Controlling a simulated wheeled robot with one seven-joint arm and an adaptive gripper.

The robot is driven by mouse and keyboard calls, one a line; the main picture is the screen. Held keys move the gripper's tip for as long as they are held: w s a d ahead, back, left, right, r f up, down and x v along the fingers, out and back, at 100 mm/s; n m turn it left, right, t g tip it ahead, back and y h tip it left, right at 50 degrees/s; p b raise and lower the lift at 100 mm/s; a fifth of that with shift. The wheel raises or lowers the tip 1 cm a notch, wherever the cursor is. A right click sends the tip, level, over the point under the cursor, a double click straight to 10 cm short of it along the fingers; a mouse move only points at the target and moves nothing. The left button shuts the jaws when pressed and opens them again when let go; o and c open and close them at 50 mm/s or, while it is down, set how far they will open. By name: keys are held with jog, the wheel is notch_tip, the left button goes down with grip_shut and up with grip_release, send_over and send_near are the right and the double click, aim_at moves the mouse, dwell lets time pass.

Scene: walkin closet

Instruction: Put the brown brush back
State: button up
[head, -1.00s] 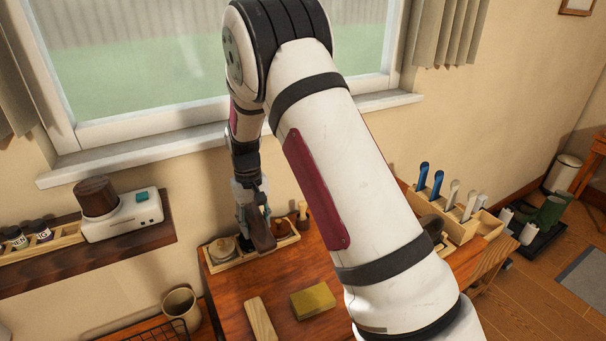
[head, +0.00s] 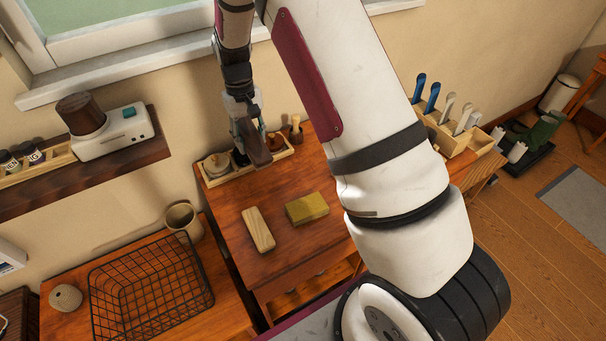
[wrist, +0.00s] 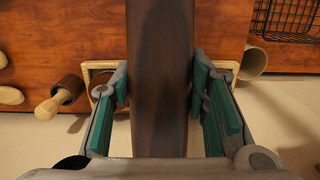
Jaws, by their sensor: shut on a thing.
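My gripper (head: 246,122) is shut on the brown brush (head: 257,150), a dark brown block with its long side upright. In the wrist view the brush (wrist: 160,75) fills the space between the green finger pads. In the head view the brush is in front of the middle of a shallow light wood tray (head: 228,178) at the back of the table. I cannot tell whether it touches the tray. The brush and gripper hide part of the tray's middle. A round tin (head: 216,164) stands in its left end and a small wooden dauber (head: 296,130) at its right end.
On the table lie a pale wooden block brush (head: 258,229) and a yellow block (head: 307,208). At left are a mug (head: 183,220) and a black wire basket (head: 150,290). A wooden holder with upright tools (head: 455,140) stands at right.

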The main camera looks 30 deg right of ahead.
jog(key=s+d+f+g+b, duration=0.1)
jog(key=s+f, duration=0.1)
jog(key=s, duration=0.5)
jog(key=s+d+f+g+b, duration=0.1)
jog(key=s+f, duration=0.1)
jog(key=s, duration=0.5)
jog(key=s+d+f+g+b, duration=0.1)
jog(key=s+f, duration=0.2)
jog(key=s, duration=0.4)
jog(key=shift+d+b, duration=0.3)
send_over(282, 185)
jog(key=shift+w+f, duration=0.15)
jog(key=shift+f, duration=0.65)
jog(key=shift+w+f+p, duration=0.2)
jog(key=shift+f+p, duration=0.05)
jog(key=shift+f, duration=0.65)
jog(key=shift+w+f+p, duration=0.2)
jog(key=shift+f+p, duration=0.05)
jog(key=shift+f, duration=0.6)
jog(key=shift+f, duration=0.1)
jog(key=o, duration=1.1)
jog(key=shift+o, duration=0.2)
